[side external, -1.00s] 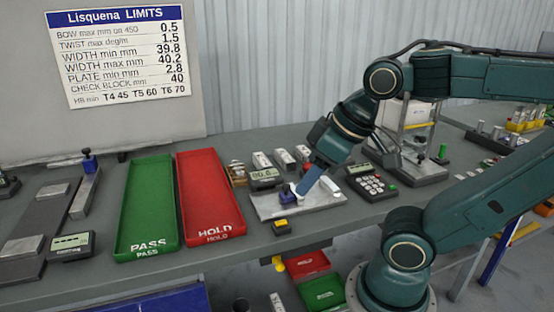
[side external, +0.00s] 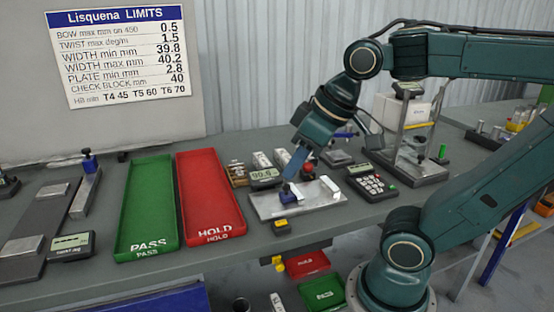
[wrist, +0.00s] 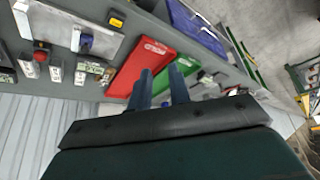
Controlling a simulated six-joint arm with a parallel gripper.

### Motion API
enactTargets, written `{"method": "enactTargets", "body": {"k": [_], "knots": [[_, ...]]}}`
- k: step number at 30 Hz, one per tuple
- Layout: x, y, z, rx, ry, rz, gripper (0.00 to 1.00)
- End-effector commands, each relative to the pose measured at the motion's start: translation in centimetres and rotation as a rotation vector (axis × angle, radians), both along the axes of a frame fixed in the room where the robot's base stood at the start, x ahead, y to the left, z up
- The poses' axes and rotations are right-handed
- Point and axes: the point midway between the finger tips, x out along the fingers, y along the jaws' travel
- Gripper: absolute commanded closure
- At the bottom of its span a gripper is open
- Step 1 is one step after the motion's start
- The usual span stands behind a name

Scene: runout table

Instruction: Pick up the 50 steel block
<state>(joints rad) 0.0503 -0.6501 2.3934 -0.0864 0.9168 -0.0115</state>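Small pale-topped blocks stand in a row behind the grey plate; one shows left of my gripper in the side view (side external: 262,160). Several pale blocks also show at the left of the wrist view (wrist: 55,70). Their markings are too small to read, so I cannot tell which is the 50 steel block. My gripper (side external: 291,176) points down over the back of the plate, in front of the row, and hides part of it. In the wrist view its two fingers (wrist: 160,85) are apart with nothing between them.
The grey plate (side external: 268,209) carries a blue-topped piece (side external: 288,194) and a white bar (side external: 330,183). A digital display (side external: 265,174) stands behind it, a keypad (side external: 371,184) to its right. The red HOLD tray (side external: 211,205) and green PASS tray (side external: 145,210) lie empty at left.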

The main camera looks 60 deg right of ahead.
Motion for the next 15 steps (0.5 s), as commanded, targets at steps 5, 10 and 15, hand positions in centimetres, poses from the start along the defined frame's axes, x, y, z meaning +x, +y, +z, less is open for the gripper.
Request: {"method": "enactTargets", "body": {"k": [5,10,15], "knots": [[3.9,0.1,2.4,0.011,0.013,0.050,0.81],[7.9,-0.4,4.4,0.019,0.023,0.111,0.81],[11.9,-1.5,5.8,0.025,0.031,0.172,0.81]]}}
